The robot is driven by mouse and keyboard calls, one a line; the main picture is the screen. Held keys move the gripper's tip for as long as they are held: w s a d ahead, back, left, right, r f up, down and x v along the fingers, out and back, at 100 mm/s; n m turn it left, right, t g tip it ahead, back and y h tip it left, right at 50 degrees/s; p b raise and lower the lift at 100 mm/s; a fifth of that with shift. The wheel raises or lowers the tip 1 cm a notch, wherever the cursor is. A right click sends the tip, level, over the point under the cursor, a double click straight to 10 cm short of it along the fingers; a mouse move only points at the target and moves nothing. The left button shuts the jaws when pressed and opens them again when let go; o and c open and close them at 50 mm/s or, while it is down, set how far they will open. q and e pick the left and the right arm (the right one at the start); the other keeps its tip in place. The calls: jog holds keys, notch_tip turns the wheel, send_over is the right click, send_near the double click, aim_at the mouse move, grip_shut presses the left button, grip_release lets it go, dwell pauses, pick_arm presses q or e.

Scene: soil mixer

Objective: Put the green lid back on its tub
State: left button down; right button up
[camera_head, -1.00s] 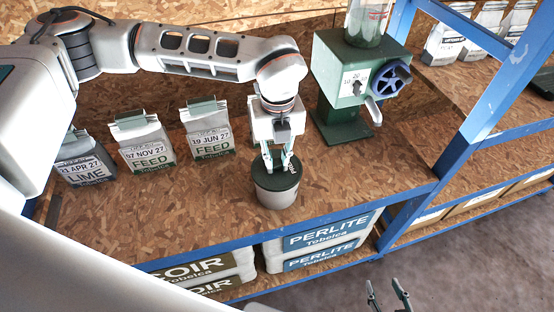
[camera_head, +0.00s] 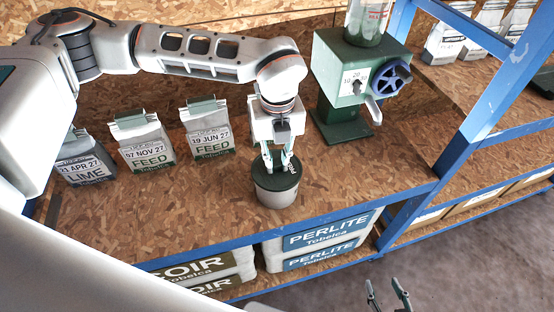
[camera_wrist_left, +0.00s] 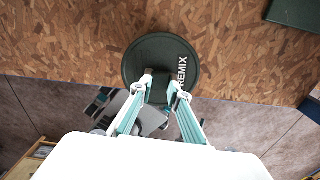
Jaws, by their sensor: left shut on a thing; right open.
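The round dark green lid (camera_head: 287,181) lies on top of the grey tub (camera_head: 276,198), near the front edge of the bench. It looks level and lined up with the rim, but I cannot tell whether it is fully seated. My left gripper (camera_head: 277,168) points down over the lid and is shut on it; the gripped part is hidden. In the left wrist view the lid (camera_wrist_left: 158,52) shows the word PREMIX beside the left fingertips (camera_wrist_left: 160,88), and it hides the tub. My right gripper (camera_head: 388,294) is open and empty, low at the right, away from the bench.
A green machine (camera_head: 338,85) with a blue handwheel (camera_head: 390,77) stands behind the tub to the right. Feed bags (camera_head: 209,130) and a lime bag (camera_head: 84,160) stand to the left. A blue shelf upright (camera_head: 470,130) rises at the right. Perlite sacks (camera_head: 318,240) lie below.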

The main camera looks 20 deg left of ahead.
pick_arm(q)
jog(key=c, duration=1.4)
grip_release()
jog(key=shift+r+p, duration=0.75)
jog(key=shift+r, duration=0.6)
jog(key=shift+r+p, duration=1)
jog(key=shift+r, duration=1.2)
